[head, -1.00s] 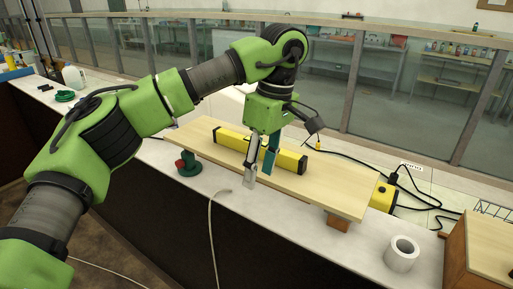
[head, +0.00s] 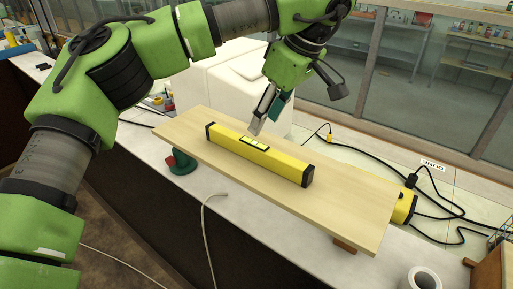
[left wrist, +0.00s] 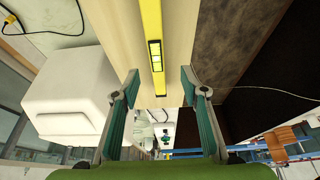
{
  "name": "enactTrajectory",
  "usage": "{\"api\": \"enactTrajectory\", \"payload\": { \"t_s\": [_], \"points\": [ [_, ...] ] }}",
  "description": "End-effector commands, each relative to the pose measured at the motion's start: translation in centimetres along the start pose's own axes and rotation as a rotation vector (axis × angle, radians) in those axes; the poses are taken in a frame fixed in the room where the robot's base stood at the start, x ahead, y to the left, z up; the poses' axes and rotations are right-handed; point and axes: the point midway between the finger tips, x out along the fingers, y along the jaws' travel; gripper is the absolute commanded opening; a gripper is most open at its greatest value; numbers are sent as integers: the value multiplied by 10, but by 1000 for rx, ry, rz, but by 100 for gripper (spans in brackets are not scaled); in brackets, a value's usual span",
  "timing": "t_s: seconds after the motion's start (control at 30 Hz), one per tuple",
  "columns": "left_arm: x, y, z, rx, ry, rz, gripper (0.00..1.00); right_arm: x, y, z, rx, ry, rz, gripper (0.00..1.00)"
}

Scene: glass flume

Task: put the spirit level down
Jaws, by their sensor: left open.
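The yellow spirit level (head: 258,153) with black end caps lies flat along a pale wooden board (head: 345,215). It also shows in the left wrist view (left wrist: 152,22), running up from between the fingers, with its vial window near the middle. My left gripper (head: 262,117) is above and just behind the level in the head view. In the left wrist view the left gripper (left wrist: 159,80) has its two fingers spread wide, apart from the level and empty. My right gripper is in neither view.
The board rests on a green support with a red knob (head: 180,162) and a wooden block (head: 344,245). A white box (head: 225,85) stands behind it. A yellow box (head: 404,206) with black cables lies at the right, near a white roll (head: 423,279).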

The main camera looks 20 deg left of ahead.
Motion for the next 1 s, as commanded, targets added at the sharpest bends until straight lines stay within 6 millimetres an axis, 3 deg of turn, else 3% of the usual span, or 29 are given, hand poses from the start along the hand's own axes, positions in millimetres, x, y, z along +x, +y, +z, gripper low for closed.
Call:
{"api": "enactTrajectory", "payload": {
  "t_s": [0.13, 0.47, 0.7, 1.0],
  "points": [
    [32, -1, 0, 1, -3, -4, 40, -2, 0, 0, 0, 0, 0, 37],
    [60, 2, 0, -1, -1, -2, 40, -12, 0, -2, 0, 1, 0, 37],
    [95, 6, 1, -1, -1, -4, 40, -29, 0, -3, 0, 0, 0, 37],
    [107, 7, 2, -1, 0, 0, 40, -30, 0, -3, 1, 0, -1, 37]
  ]
}}
